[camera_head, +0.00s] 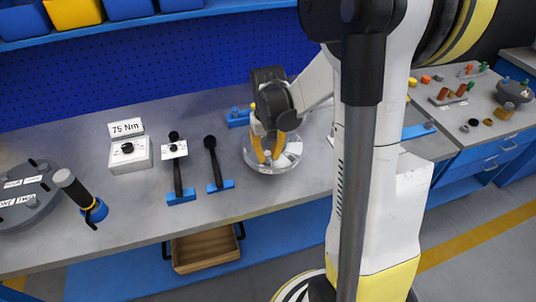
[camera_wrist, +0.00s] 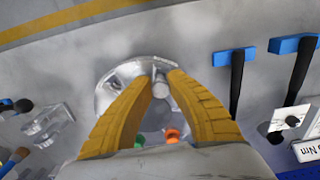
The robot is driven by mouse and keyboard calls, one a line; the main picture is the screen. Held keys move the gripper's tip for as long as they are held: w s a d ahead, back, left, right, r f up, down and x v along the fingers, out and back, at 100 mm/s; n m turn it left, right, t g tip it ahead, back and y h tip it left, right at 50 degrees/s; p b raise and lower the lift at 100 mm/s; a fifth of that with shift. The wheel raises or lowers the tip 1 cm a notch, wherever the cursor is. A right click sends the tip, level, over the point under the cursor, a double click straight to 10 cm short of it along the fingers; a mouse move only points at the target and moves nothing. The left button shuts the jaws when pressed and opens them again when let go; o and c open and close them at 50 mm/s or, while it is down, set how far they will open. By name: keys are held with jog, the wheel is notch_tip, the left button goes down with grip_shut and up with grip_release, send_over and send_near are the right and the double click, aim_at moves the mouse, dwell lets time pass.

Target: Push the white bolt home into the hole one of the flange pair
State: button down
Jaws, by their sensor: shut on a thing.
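An orange piece (camera_wrist: 171,135) and a green piece (camera_wrist: 140,140) show between the fingers, partly covered.
Further left are a white box (camera_head: 129,155), a 75 Nm sign (camera_head: 126,127) and a dark-handled tool (camera_head: 75,190). A blue block (camera_head: 238,118) lies behind the shell. Bare bench lies in front.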

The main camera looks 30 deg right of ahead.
aim_at(268, 154)
jog(key=shift+f+b, duration=0.9)
jog(key=shift+f, duration=0.2)
jog(key=c, duration=1.3)
grip_release()
jog(key=shift+c, duration=0.2)
jog(key=shift+r, duration=0.15)
notch_tip(268, 154, up, 12)
jog(key=shift+f, duration=0.1)
jog(key=s+a+r+n+t, duration=0.3)
jog(key=s+a+t, duration=0.4)
jog(key=s+a, duration=0.3)
jog(key=a, duration=0.3)
jog(key=shift+s+a, duration=0.25)
jog(key=shift+s, duration=0.15)
